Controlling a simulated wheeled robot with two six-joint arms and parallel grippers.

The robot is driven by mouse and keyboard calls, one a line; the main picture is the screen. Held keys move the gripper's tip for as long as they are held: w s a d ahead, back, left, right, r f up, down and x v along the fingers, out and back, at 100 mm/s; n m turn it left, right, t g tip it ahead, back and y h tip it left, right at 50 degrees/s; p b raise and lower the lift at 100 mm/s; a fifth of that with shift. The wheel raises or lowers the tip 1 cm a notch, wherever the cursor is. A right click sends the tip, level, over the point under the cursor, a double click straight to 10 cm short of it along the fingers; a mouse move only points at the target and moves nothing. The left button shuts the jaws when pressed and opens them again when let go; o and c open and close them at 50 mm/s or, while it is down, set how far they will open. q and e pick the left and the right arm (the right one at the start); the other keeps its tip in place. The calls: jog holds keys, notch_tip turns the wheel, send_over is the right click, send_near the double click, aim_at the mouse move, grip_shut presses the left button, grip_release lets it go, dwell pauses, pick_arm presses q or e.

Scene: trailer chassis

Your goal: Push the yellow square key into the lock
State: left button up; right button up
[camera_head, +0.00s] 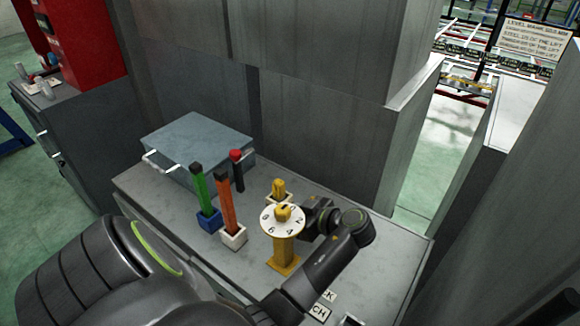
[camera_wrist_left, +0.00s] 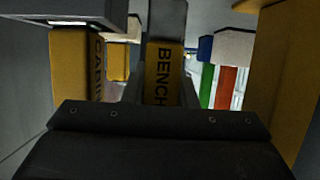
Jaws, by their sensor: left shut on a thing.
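In the left wrist view a yellow bar lettered BENCH (camera_wrist_left: 160,75), with a dark end, stands between the fingers of my left gripper (camera_wrist_left: 160,95), which is shut on it. In the head view my left gripper (camera_head: 308,213) is just right of the white numbered dial (camera_head: 270,223) on a yellow post (camera_head: 285,250); its fingertips are mostly hidden. A small yellow piece (camera_head: 283,211) shows at the dial's middle. Behind the dial a yellow upright piece (camera_head: 278,186) stands in a white holder. I cannot tell which opening is the lock. My right gripper is out of view.
Left of the dial, a green bar (camera_head: 199,187) stands in a blue holder and an orange bar (camera_head: 226,203) in a white holder. A red-topped black piece (camera_head: 237,170) and a grey-blue box (camera_head: 197,143) are behind them. A grey wall bounds the back of the bench.

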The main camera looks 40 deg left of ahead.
pick_arm(q)
jog(key=shift+f, duration=0.2)
jog(key=shift+d, duration=0.2)
jog(key=shift+f, duration=0.2)
jog(key=o, duration=1)
jog(key=shift+r, duration=0.1)
